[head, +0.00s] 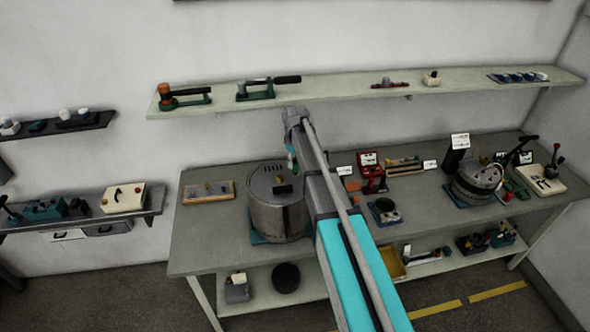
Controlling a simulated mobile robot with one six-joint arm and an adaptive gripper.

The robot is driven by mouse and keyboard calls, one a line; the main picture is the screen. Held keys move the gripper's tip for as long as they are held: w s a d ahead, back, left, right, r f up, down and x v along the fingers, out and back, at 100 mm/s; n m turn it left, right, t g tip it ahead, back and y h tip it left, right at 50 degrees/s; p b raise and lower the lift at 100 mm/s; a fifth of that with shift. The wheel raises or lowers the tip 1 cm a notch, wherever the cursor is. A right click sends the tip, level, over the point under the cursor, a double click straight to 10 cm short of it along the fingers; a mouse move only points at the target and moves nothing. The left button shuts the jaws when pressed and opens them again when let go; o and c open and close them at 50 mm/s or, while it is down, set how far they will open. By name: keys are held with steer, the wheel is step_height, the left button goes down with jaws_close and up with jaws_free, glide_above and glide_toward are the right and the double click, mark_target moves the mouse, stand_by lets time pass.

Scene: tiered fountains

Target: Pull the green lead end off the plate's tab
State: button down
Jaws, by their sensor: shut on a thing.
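My gripper (292,158) hangs below the wrist at the end of my arm, in front of the wall and above the back of the workbench. It is small in the head view and partly beside my own arm link. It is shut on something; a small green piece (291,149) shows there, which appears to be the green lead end. I cannot make out the plate or its tab. I cannot tell whether the lead end is still touching the tab.
A metal pot (277,218) stands on the workbench (220,235) just left of my arm. A wooden board (208,191) lies farther left. Red devices (371,176) and a second pot (475,186) stand to the right. A long shelf (340,92) runs above the bench.

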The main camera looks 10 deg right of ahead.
mark_target(295, 162)
steer(key=shift+r+p, duration=0.4)
steer(key=shift+r+p, duration=1.3)
